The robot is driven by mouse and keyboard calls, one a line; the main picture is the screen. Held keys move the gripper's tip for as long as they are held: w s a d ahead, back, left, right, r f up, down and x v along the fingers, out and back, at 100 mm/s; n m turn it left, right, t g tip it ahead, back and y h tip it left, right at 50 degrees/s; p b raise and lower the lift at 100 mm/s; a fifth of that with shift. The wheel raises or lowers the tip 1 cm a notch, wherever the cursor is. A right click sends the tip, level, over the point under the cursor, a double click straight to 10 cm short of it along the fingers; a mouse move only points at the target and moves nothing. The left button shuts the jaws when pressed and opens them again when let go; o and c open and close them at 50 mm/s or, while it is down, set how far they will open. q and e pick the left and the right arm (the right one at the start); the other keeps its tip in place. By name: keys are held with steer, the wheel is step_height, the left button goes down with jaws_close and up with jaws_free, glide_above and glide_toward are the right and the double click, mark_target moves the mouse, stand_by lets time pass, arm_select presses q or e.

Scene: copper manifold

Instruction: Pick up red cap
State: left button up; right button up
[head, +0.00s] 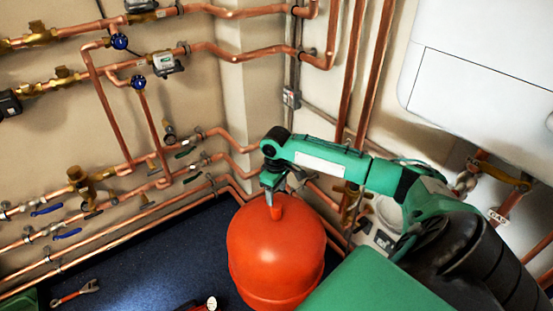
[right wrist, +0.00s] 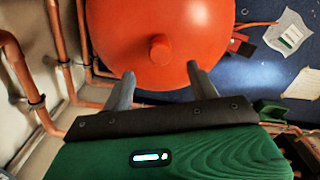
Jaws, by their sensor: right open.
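The red cap (head: 276,207) stands on top of a round red tank (head: 275,262) in the head view. In the right wrist view the cap (right wrist: 160,50) is a short round stub near the middle of the tank (right wrist: 125,28). My right gripper (head: 269,192) is above the cap. In the right wrist view its two fingers (right wrist: 160,74) are spread wide, with nothing between the tips. The cap lies ahead of the gap between them. I cannot tell whether a fingertip touches the tank. My left gripper is not in view.
Copper pipes (head: 230,49) with valves run along the walls behind and left of the tank. A white wall unit (head: 480,80) hangs at upper right. A wrench (head: 76,292) lies on the dark blue floor (head: 160,270). A white packet (right wrist: 291,38) lies beyond the tank.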

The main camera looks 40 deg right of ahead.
mark_target(277, 206)
step_height(277, 206, down, 6)
steer(key=shift+s+f+b, duration=0.1)
steer(key=shift+b, duration=0.35)
steer(key=shift+f, duration=0.1)
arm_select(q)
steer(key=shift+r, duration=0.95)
arm_select(e)
steer(key=c, duration=1.1)
